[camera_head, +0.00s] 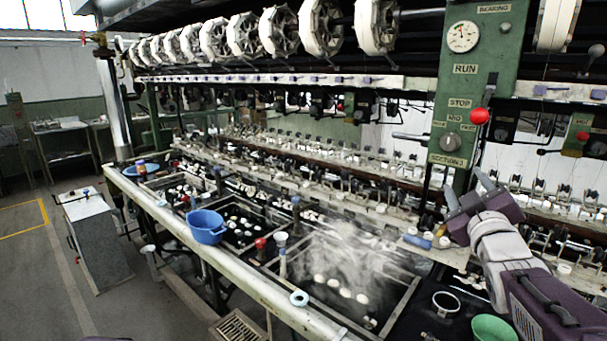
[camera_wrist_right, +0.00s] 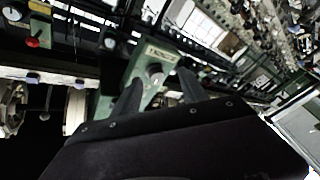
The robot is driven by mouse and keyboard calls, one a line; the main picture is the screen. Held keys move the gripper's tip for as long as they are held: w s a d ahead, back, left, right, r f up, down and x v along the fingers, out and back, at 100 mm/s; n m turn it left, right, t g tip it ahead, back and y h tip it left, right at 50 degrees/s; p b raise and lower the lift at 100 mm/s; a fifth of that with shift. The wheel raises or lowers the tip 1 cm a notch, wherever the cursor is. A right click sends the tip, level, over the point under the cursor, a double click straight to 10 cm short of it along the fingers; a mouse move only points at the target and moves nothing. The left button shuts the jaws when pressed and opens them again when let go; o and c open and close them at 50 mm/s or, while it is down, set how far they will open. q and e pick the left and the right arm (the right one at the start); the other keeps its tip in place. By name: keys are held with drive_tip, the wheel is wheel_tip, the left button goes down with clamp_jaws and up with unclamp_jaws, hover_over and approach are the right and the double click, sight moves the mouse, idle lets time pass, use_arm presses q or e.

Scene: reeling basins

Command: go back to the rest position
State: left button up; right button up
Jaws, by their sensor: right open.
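My right gripper (camera_head: 464,187) is raised at the right of the head view, in front of the lower end of the green control panel (camera_head: 478,85). Its two fingers are apart with nothing between them. In the right wrist view the dark fingers (camera_wrist_right: 160,84) stand apart, and the panel's round knob shows between them, beyond the tips. I cannot tell how far the tips are from the panel. My left gripper is not in view.
A long bench with dark basins holds white cocoons; steam rises from one basin (camera_head: 345,290). A blue bowl (camera_head: 206,226) sits by the front rail (camera_head: 240,265). A green bowl (camera_head: 492,328) and a metal ring-shaped cup (camera_head: 445,303) lie below my right arm. Open floor is at left.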

drive_tip(key=s+a+f+g+y+p, duration=0.1)
drive_tip(key=a+f+g, duration=0.1)
drive_tip(key=a+f, duration=0.35)
drive_tip(key=a+f+m+g+y+p, duration=0.1)
drive_tip(key=a+f+g+y, duration=0.15)
drive_tip(key=f, duration=0.65)
drive_tip(key=s+a+f+g+y+p, duration=0.1)
drive_tip(key=a+f+g, duration=0.25)
drive_tip(key=f, duration=0.45)
drive_tip(key=s+a+f+m+g, duration=0.2)
drive_tip(key=s+f+g, duration=0.3)
drive_tip(key=s+f, duration=0.3)
drive_tip(key=s+a+f+m+g, duration=0.1)
drive_tip(key=s+f+m+g, duration=0.2)
drive_tip(key=s, duration=1)
wheel_tip(320, 180, down, 6)
drive_tip(key=shift+s+a+r+g, duration=0.15)
drive_tip(key=shift+a+r+g, duration=0.15)
drive_tip(key=shift+g, duration=0.7)
